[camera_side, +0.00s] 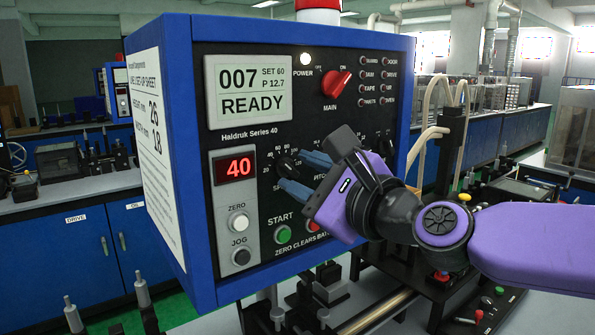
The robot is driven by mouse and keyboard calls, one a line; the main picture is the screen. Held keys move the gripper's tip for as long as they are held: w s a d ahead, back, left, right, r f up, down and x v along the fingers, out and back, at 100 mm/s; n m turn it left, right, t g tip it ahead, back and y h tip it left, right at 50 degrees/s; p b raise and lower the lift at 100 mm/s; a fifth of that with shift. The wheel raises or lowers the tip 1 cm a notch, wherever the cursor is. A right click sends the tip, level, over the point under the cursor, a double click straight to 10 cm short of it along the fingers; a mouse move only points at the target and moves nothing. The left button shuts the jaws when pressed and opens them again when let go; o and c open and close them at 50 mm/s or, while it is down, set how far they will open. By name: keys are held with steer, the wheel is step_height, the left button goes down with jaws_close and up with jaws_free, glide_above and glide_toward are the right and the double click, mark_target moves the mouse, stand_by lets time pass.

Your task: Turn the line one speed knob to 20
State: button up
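The blue control cabinet (299,22) has a black front panel with dials. A black knob (286,166) sits left of centre on it, with a number scale around it, partly hidden by my gripper. The knob's pointer and its name label cannot be read. A red display (236,169) left of it reads 40. My gripper (293,170) comes in from the right, its two blue-grey fingers apart and their tips at the knob. Whether they touch or grip it cannot be told. The purple hand hides the panel to the right.
A red MAIN knob (336,84) is above my gripper. A green START button (283,234) and a partly covered red button (313,226) are below. White ZERO (239,223) and black JOG (241,257) buttons are at the lower left. The screen (249,91) reads 007 READY.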

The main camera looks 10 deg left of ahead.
steer(key=shift+x, duration=0.95)
jaws_close()
steer(key=shift+n, duration=0.3)
steer(key=shift+f+n, duration=0.1)
steer(key=shift+n, duration=2.6)
jaws_free()
